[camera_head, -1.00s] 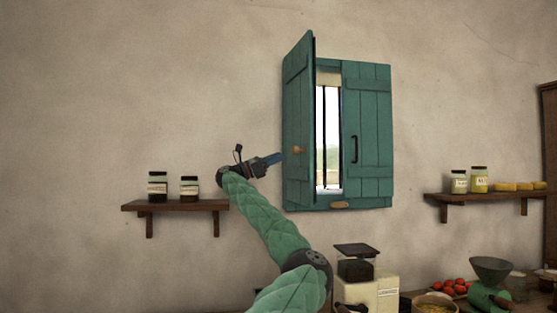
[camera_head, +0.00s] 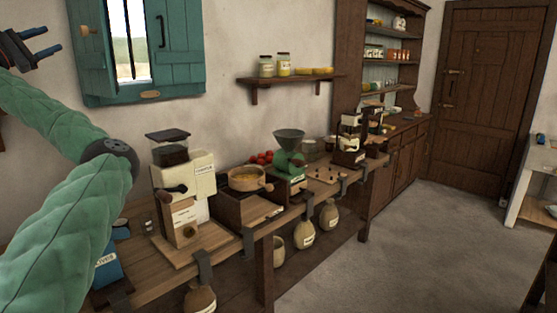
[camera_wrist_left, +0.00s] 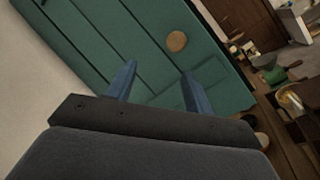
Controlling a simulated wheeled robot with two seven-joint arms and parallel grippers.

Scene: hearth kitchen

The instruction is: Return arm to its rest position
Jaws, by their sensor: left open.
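My left arm comes in from the left in the head view. Its gripper (camera_head: 46,41) is open and empty, its two blue fingers apart, to the left of the green window shutters (camera_head: 177,50). The left wrist view shows the open fingers (camera_wrist_left: 158,82) in front of a green shutter panel (camera_wrist_left: 90,35), with nothing between them. A round wooden knob (camera_wrist_left: 176,41) on that panel lies beyond the fingertips, apart from them. The knob also shows in the head view (camera_head: 85,31). My right gripper is not in view.
Below my arm runs a wooden counter with a cream grinder (camera_head: 200,185), a pan (camera_head: 246,180) and a green mill (camera_head: 288,160). A wall shelf (camera_head: 290,78) holds jars. A brown door (camera_head: 490,90) stands at the right. The floor (camera_head: 400,240) in front is clear.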

